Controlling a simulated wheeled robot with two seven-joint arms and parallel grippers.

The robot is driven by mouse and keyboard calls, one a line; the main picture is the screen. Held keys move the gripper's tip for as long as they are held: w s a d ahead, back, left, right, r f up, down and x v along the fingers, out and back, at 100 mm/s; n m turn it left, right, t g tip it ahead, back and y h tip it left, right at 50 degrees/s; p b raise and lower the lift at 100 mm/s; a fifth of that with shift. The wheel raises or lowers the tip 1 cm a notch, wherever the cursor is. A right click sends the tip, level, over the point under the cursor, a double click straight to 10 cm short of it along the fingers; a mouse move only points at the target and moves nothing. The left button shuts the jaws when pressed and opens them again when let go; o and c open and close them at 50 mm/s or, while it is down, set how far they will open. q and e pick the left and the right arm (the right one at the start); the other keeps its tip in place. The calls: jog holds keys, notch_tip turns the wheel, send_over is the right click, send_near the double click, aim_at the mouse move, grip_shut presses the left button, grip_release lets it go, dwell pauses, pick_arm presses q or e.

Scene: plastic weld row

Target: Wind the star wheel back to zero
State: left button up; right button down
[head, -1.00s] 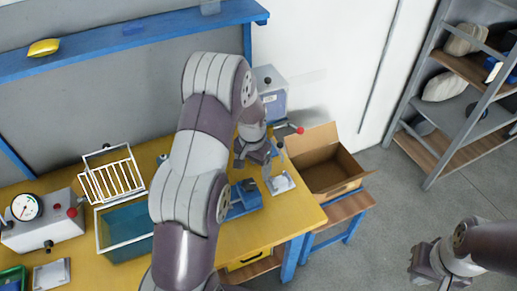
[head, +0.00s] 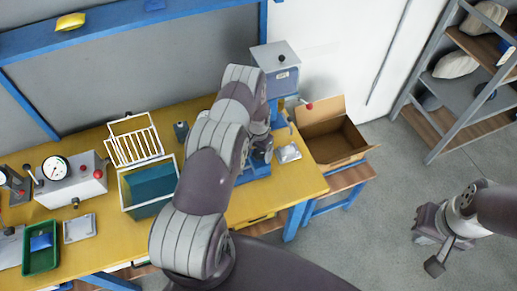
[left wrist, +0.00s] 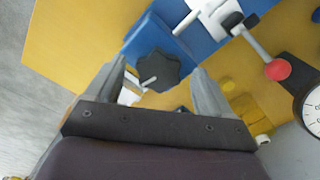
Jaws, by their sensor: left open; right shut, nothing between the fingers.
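The star wheel (left wrist: 157,72) is a black lobed knob with a small light handle or pin, on a blue block (left wrist: 152,35) in the left wrist view. My left gripper (left wrist: 159,64) is open, with its fingertips on either side of the wheel in that picture; I cannot tell whether they touch it. In the head view my left arm largely hides the wheel and gripper, and the blue machine base (head: 256,168) shows beside it. My right gripper (head: 434,265) is shut and empty, over the floor at the lower right.
A red-knobbed lever (left wrist: 278,70) and a dial's edge (left wrist: 314,112) lie right of the wheel. An open cardboard box (head: 335,145) stands right of the yellow table (head: 120,232). A teal bin (head: 148,187), wire rack and gauge box (head: 75,182) stand left.

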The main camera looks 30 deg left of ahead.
pick_arm(q)
jog(key=shift+w+d, duration=0.1)
jog(key=shift+c, duration=0.8)
jog(key=c, duration=0.9)
jog(key=shift+f, duration=0.1)
